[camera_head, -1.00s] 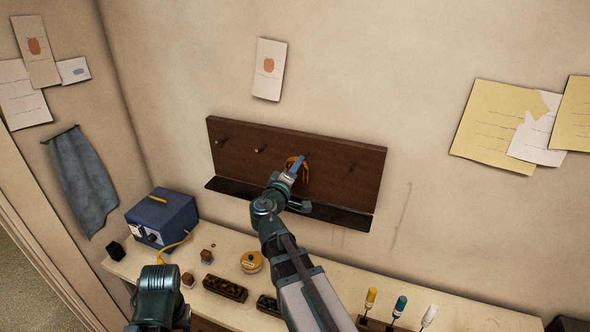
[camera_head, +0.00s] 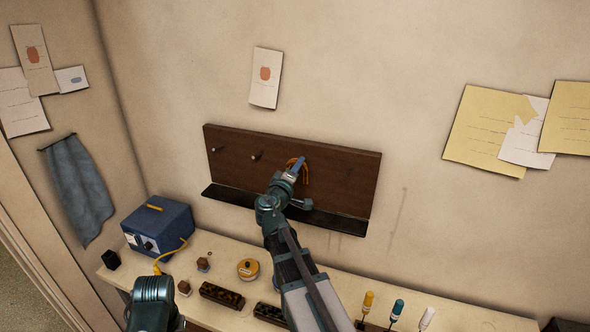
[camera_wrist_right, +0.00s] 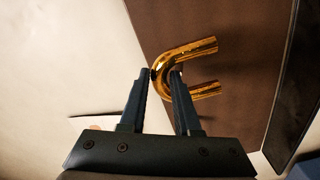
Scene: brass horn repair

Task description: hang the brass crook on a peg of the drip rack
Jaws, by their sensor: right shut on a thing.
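The brass crook (camera_wrist_right: 198,48) is a shiny U-shaped tube. In the right wrist view its bend lies between the fingertips of my right gripper (camera_wrist_right: 161,74), and its two open legs point right. My right gripper (camera_head: 298,166) is shut on the crook in front of the dark wooden drip rack (camera_head: 340,180) on the wall. The crook (camera_head: 305,170) is partly hidden behind the gripper in the head view. Two bare pegs show, the left one (camera_head: 215,150) and another (camera_head: 256,156). I cannot tell whether the crook is around a peg. My left gripper is out of view.
A black ledge (camera_head: 235,199) runs along the rack's bottom. The bench below holds a blue box (camera_head: 158,228), a yellow-topped tin (camera_head: 248,268), a dark block (camera_head: 222,295) and several coloured-handled tools (camera_head: 397,309).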

